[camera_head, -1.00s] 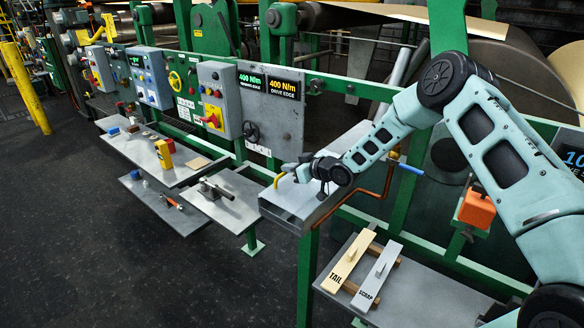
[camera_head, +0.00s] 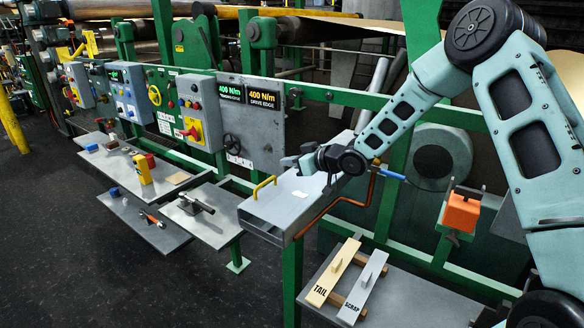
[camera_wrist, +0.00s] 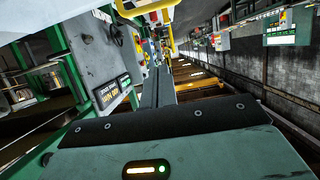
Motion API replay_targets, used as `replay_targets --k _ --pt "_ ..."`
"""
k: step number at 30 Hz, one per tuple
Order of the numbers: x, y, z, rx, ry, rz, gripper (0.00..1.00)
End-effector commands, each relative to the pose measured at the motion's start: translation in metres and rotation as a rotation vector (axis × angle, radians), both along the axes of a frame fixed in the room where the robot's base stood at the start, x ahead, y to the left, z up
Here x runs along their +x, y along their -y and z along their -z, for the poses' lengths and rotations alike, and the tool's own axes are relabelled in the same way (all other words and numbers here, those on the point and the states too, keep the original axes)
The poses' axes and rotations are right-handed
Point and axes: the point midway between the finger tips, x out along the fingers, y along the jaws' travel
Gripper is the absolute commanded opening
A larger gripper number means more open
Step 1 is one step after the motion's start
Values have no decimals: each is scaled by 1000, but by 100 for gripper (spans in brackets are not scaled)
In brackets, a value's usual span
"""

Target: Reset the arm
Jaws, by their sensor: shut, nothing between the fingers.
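My teal arm reaches in from the right in the head view. My dark gripper (camera_head: 291,162) is above the grey metal box (camera_head: 265,215), close to the grey panel's lower edge in the picture. The box has a yellow handle (camera_head: 264,187) at its left end, and the gripper is apart from it. In the wrist view the two grey fingers (camera_wrist: 158,86) lie together, shut with nothing between them.
A lower shelf holds a TAIL board (camera_head: 333,272) and a SCRAP board (camera_head: 363,287). An orange box (camera_head: 461,212) sits near my arm. Control boxes (camera_head: 198,112) and small shelves (camera_head: 140,215) line the green frame at left. The dark floor at lower left is clear.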

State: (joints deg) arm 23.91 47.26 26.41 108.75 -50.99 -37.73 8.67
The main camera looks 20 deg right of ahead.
Motion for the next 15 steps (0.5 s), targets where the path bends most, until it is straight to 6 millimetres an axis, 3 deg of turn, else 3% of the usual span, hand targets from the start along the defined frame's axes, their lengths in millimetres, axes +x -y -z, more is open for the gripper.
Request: replay_targets --k 7,11,14,15 --pt "-6 3 -3 0 -1 -1 0" --pt "-26 -29 1 -71 -74 -9 0" --pt "-63 -64 7 -174 -185 -11 0" --pt "-84 -78 10 -222 -237 -12 0"
